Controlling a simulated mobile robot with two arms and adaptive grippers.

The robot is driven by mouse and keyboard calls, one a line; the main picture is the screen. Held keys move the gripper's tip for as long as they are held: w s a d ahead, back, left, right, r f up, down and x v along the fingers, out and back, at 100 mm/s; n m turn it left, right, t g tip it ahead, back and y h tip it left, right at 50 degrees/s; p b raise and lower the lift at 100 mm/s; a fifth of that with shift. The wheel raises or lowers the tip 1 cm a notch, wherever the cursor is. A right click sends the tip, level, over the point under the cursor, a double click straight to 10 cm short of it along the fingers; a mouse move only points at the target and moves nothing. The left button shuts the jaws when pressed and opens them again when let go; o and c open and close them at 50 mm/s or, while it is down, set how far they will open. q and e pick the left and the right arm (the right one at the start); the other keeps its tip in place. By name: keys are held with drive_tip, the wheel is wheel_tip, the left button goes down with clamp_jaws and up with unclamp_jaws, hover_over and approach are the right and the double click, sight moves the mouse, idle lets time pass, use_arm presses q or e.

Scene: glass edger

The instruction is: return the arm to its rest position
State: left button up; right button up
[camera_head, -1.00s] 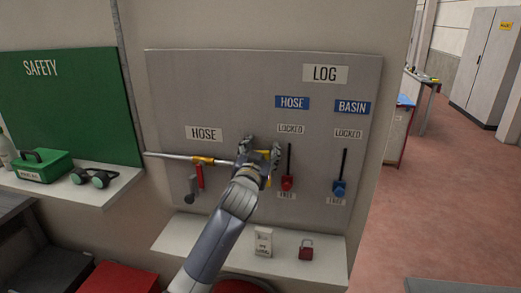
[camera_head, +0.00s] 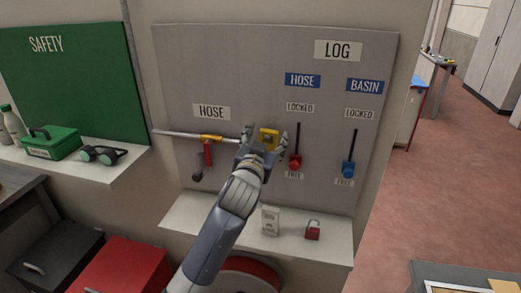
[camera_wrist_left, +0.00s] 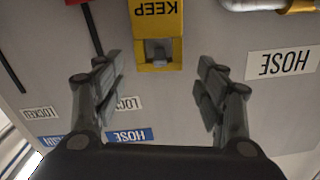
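My left arm reaches up from the bottom of the head view to the grey board (camera_head: 220,65). Its gripper (camera_head: 266,142) is near the board, by the yellow piece (camera_head: 268,134) at the end of the hose pipe (camera_head: 185,134). In the left wrist view the two fingers of my left gripper (camera_wrist_left: 158,85) are apart with nothing held between them. The yellow piece marked KEEP (camera_wrist_left: 157,50) shows beyond the fingers, with a small grey part at its end. My right gripper is out of view.
Red (camera_head: 295,161) and blue (camera_head: 348,168) slider handles are right of the gripper. Below, a white shelf (camera_head: 190,218) holds a white tagged box (camera_head: 270,221) and a red padlock (camera_head: 313,230). A green safety board (camera_head: 70,80) stands left; open floor lies right.

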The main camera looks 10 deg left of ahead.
use_arm(q)
drive_tip(key=s, duration=0.7)
drive_tip(key=s+a+f+g, duration=0.2)
drive_tip(key=s+f+g, duration=0.2)
drive_tip(key=s+f, duration=0.45)
drive_tip(key=s+a+f+g, duration=0.25)
drive_tip(key=s+f, duration=0.25)
drive_tip(key=f, duration=0.7)
drive_tip(key=s+a+f+g, duration=0.1)
drive_tip(key=s+f+g, duration=0.4)
drive_tip(key=s, duration=0.7)
drive_tip(key=s+f+g, duration=0.3)
drive_tip(key=s+f, duration=0.4)
drive_tip(key=s, duration=0.5)
wheel_tip(320, 180, down, 32)
drive_tip(key=s+g+b, duration=0.1)
drive_tip(key=s+b, duration=0.1)
drive_tip(key=b, duration=0.3)
drive_tip(key=s+a+f+g+b, duration=0.1)
drive_tip(key=s+a+f+b, duration=0.2)
drive_tip(key=s+f, duration=1.3)
wheel_tip(320, 180, down, 3)
drive_tip(key=shift+r+b, duration=0.15)
drive_tip(key=shift+b, duration=0.2)
